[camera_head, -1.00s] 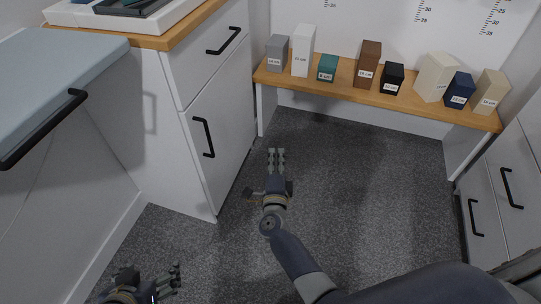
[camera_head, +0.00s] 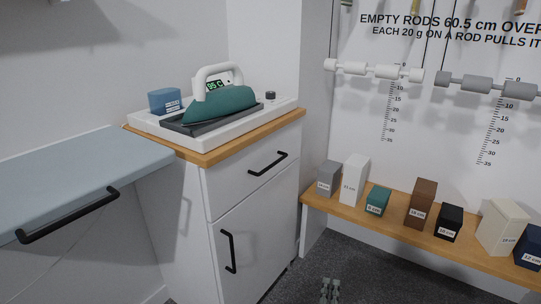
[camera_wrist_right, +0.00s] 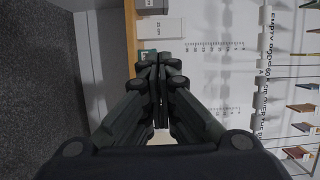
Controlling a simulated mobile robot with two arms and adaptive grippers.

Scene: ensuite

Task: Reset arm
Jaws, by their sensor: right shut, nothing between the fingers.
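My right gripper (camera_head: 330,284) shows only by its fingertips at the bottom edge of the head view, above the dark carpet. In the right wrist view, its fingers (camera_wrist_right: 158,62) are shut together with nothing between them. Beyond them in that view are the wooden shelf edge (camera_wrist_right: 131,40), a white block (camera_wrist_right: 161,28) and the wall with its scale marks. The fingers hide part of this background. My left gripper is out of view.
A white cabinet (camera_head: 265,220) carries a tray with a green iron (camera_head: 222,106) and a blue block (camera_head: 164,101). A pale blue board (camera_head: 80,180) is at the left. A low wooden shelf (camera_head: 390,221) at the right holds several labelled blocks. Weighted rods (camera_head: 375,70) hang above it.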

